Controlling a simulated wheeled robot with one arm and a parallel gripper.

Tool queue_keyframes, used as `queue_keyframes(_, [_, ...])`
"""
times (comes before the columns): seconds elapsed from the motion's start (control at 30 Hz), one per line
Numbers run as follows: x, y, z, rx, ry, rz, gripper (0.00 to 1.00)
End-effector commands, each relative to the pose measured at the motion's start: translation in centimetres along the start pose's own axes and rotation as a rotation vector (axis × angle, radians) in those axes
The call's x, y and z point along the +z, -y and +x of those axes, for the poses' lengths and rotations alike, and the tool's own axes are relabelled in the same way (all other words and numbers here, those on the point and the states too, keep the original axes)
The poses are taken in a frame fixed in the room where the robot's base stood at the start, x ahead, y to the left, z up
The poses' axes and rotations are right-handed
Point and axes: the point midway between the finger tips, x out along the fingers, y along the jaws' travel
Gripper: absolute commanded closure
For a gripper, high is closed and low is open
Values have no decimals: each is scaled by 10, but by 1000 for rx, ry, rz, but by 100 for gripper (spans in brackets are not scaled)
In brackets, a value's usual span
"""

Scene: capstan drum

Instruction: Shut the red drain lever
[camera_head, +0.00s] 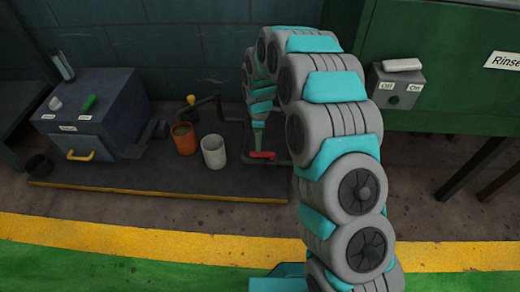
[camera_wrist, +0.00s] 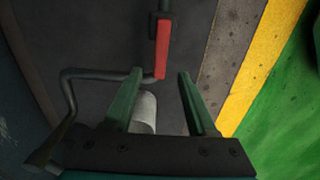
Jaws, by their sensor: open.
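The red drain lever (camera_head: 262,155) lies low beside dark pipework on the platform, just below my gripper (camera_head: 257,130). In the wrist view the red lever (camera_wrist: 162,45) runs up and down the picture, with its near end close to the gap between my fingertips. My gripper (camera_wrist: 160,74) is open, with one green finger to each side of that gap. I cannot tell whether either finger touches the lever. A dark pipe (camera_wrist: 100,73) bends in from the left toward the lever's near end.
A white cup (camera_head: 214,152) and an orange-brown cup (camera_head: 184,138) stand left of the lever. A yellow knob (camera_head: 191,100) sits on piping behind them. A grey box (camera_head: 88,110) is at the left; a green cabinet (camera_head: 440,65) with a switch box (camera_head: 397,88) is at the right.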

Motion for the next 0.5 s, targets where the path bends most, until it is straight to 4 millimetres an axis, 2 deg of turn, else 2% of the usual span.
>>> queue_keyframes(0.3, [0, 1, 49, -3, 1, 1, 43])
queue_keyframes(0.5, [0, 0, 63, 0, 0, 2, 43])
